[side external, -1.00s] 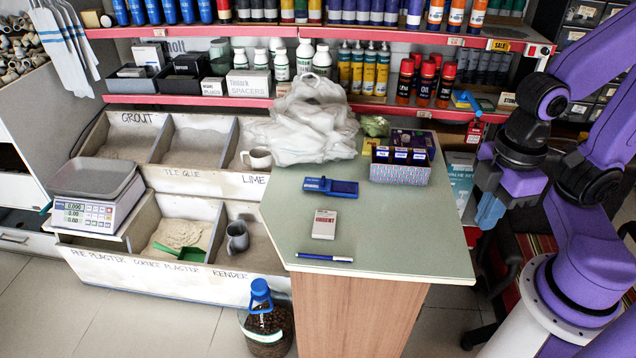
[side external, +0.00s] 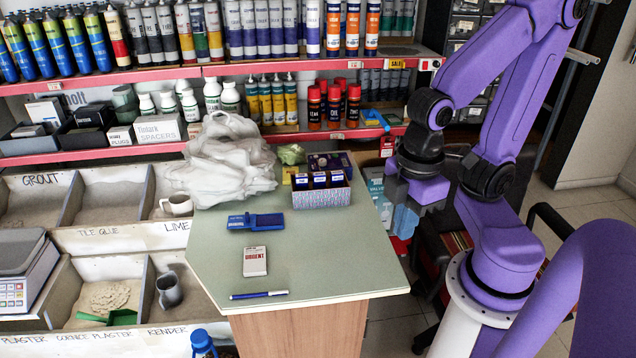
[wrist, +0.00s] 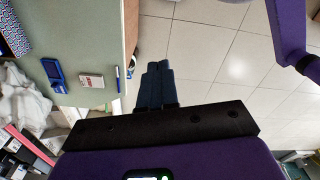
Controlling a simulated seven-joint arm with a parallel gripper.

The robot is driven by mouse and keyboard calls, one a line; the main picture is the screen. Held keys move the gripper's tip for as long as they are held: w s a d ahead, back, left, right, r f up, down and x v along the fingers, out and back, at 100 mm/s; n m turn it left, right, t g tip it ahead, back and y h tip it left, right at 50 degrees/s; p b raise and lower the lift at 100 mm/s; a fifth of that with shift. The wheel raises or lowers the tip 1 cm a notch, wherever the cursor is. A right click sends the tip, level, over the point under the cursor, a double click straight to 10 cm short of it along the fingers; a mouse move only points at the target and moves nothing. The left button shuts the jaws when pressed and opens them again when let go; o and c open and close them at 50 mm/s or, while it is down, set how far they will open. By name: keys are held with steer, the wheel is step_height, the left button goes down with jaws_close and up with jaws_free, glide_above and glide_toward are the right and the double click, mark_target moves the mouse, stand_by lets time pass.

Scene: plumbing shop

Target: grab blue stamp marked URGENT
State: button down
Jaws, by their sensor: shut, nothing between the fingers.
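A pale block with red URGENT lettering (side external: 255,262) lies on the green counter top (side external: 330,255); in the wrist view it shows as a small pale card (wrist: 91,80). A blue tray-like object (side external: 256,222) lies behind it. A patterned box (side external: 322,196) at the back right of the counter holds several blue items with white labels (side external: 319,179); their lettering is too small to read. My gripper (side external: 403,230) hangs just beyond the counter's right edge, fingers down. In the wrist view its fingers (wrist: 159,66) are together with nothing between them, over the floor.
A blue pen (side external: 259,295) lies near the counter's front edge. A chair (side external: 450,240) is behind my gripper. The counter's right front is clear.

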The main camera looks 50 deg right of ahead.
stand_by(0.4)
steer(key=c, duration=0.9)
jaws_free()
